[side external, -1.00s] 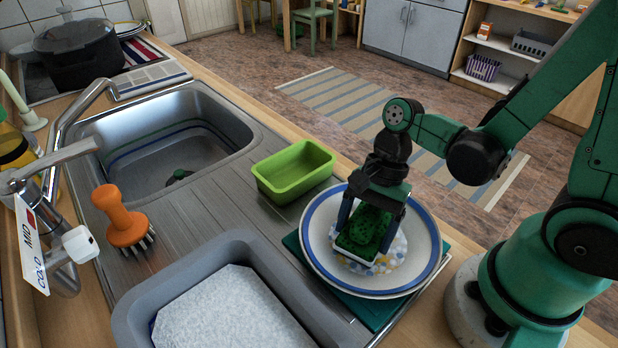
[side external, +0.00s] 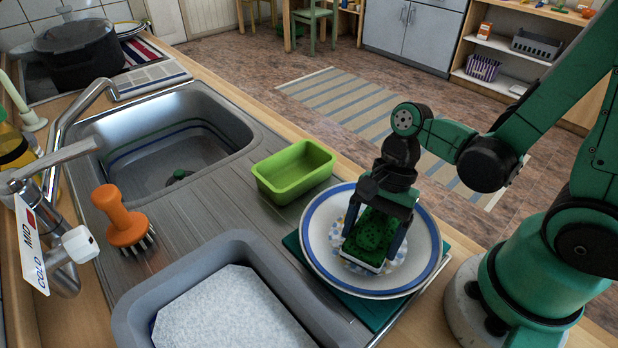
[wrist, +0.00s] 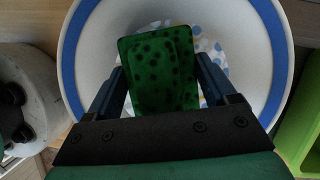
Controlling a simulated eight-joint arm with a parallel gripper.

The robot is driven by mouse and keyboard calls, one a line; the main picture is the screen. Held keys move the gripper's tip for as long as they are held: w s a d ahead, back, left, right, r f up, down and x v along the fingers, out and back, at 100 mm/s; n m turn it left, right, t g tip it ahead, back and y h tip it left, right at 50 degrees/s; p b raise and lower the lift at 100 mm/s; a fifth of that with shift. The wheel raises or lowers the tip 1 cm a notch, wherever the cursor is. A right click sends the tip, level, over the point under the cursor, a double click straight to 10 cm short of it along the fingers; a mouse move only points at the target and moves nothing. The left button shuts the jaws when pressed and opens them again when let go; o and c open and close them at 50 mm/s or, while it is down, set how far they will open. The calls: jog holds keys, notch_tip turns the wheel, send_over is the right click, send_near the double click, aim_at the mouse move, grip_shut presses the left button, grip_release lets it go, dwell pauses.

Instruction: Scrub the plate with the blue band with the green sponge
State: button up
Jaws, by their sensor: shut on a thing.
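The plate with the blue band (side external: 427,275) lies on a dark green mat (side external: 375,313) at the counter's front edge. Its blue rim also shows in the wrist view (wrist: 72,58). A patterned patch of blue and yellowish spots (side external: 398,254) shows at the plate's middle, partly hidden by the sponge. My gripper (side external: 378,238) is shut on the dark green sponge (side external: 372,240) and holds it tilted over the plate's middle. In the wrist view the sponge (wrist: 160,70) sits between my fingers. I cannot tell whether its underside touches the plate.
A lime green tub (side external: 293,172) stands left of the plate. A grey basin (side external: 130,318) with a white surface inside is at the front left. An orange-handled brush (side external: 122,222) stands beside the sink (side external: 243,135). The faucet (side external: 65,160) is at far left.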

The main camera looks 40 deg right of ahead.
jog(key=shift+w, duration=0.1)
dwell(0.3)
jog(key=shift+w+d, duration=0.25)
jog(key=shift+d, duration=0.05)
jog(key=shift+w+a, duration=0.1)
jog(key=shift+w, duration=0.05)
jog(key=shift+w+a, duration=0.2)
jog(key=shift+s+a, duration=0.1)
jog(key=shift+s, duration=0.05)
dwell(0.5)
jog(key=shift+s+a, duration=0.25)
jog(key=shift+s+d, duration=0.1)
jog(key=shift+s+d, duration=0.2)
jog(key=shift+d, duration=0.05)
dwell(0.4)
